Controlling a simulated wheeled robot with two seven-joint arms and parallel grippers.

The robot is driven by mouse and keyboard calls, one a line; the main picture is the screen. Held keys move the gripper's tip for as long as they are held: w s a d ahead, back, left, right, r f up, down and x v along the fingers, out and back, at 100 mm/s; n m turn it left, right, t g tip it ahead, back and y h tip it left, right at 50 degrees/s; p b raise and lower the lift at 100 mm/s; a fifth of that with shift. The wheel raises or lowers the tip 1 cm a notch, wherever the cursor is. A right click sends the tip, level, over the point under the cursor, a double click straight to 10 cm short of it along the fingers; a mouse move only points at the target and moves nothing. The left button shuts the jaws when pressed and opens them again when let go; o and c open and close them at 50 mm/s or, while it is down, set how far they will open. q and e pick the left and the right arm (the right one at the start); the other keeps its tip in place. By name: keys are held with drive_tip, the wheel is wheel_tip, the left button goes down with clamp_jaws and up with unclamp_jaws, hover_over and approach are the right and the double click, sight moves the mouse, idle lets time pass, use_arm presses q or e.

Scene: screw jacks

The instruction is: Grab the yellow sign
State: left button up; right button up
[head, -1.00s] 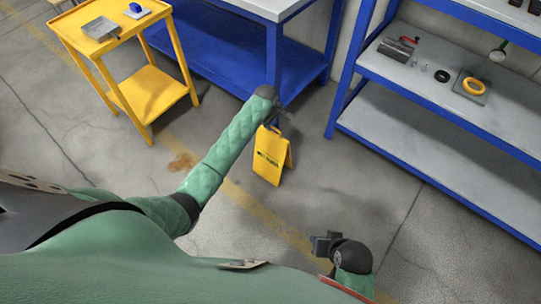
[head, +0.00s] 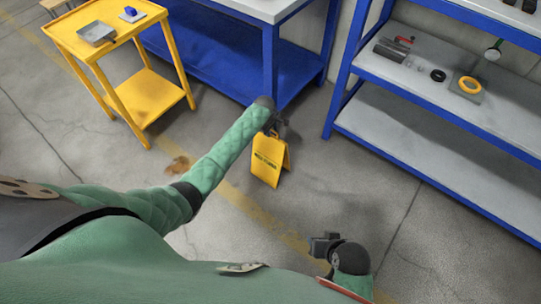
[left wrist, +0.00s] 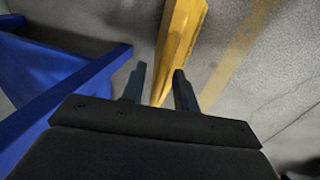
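The yellow sign (head: 267,163) is a folding A-shaped floor sign with dark lettering, standing upright on the concrete near the blue table's leg. My left gripper (head: 279,126) is at the sign's top, partly hidden by my own forearm in the head view. In the left wrist view my left gripper's two dark fingers (left wrist: 159,88) are apart, with the yellow sign (left wrist: 180,45) showing between and beyond them. I see a gap beside the sign, and cannot tell whether either finger touches it. My right gripper (head: 322,244) is low at the right, away from the sign; its fingers are unclear.
A blue table (head: 270,55) stands right behind the sign, and its frame shows close on the left in the wrist view. A yellow cart (head: 68,38) is at the left. A blue shelf (head: 400,130) with parts is at the right. Floor around the sign is clear.

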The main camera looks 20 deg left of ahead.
use_arm(q)
clamp_jaws()
drive_tip(key=shift+w, duration=0.1)
idle(1.3)
